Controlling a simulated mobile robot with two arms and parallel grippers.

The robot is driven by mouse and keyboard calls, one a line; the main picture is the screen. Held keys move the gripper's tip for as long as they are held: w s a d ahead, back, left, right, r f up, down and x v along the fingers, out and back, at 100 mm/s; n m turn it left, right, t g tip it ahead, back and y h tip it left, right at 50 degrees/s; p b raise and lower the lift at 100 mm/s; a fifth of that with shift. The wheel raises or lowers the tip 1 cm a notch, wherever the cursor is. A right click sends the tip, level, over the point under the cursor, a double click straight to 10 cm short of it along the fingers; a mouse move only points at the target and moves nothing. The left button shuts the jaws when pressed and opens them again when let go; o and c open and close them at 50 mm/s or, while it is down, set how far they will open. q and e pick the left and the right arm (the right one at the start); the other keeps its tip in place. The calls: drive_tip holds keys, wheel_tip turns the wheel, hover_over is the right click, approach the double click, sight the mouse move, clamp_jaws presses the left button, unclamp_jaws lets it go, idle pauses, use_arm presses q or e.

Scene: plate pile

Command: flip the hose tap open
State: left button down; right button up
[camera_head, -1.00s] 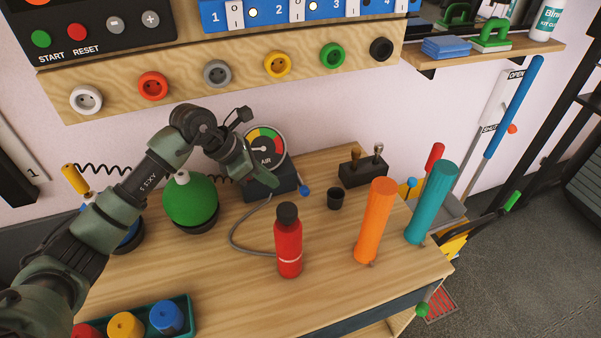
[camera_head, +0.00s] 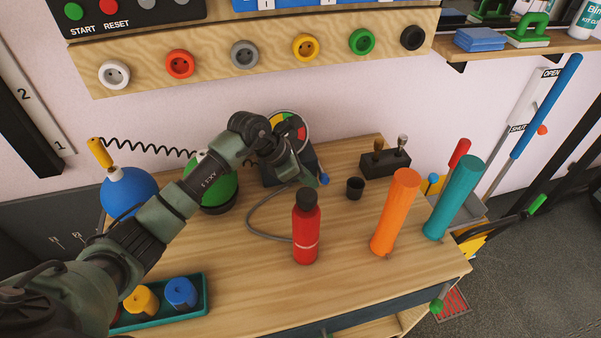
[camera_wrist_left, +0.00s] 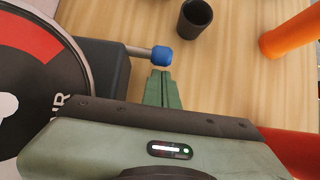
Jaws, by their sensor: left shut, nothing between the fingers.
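The hose tap shows as a short metal lever with a blue knob (camera_head: 324,179), sticking out from the right side of the dark AIR gauge box (camera_head: 272,177). The knob (camera_wrist_left: 162,56) and its metal stem also show in the left wrist view. A grey hose (camera_head: 256,229) curves over the bench from the box to the red bottle. My left gripper (camera_head: 312,181) is shut and empty. In the wrist view its fingertips (camera_wrist_left: 161,76) are just below the blue knob, close to it; I cannot tell if they touch. My arm partly covers the gauge face (camera_head: 290,124). My right gripper is not in view.
A red bottle (camera_head: 306,232) stands in front of the box. A black cup (camera_head: 355,188), an orange cylinder (camera_head: 396,212) and a teal cylinder (camera_head: 455,198) stand to the right. A green ball (camera_head: 221,190) is left of the box, partly behind my arm. The bench's front middle is clear.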

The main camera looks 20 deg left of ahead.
use_arm(q)
drive_tip(key=shift+w+d+f, duration=0.2)
drive_tip(key=shift+d+f, duration=0.05)
drive_tip(key=shift+f, duration=0.25)
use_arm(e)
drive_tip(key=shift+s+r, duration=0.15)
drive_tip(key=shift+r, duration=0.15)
use_arm(q)
drive_tip(key=shift+r, duration=0.15)
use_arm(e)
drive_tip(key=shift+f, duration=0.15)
use_arm(q)
drive_tip(key=shift+r, duration=0.1)
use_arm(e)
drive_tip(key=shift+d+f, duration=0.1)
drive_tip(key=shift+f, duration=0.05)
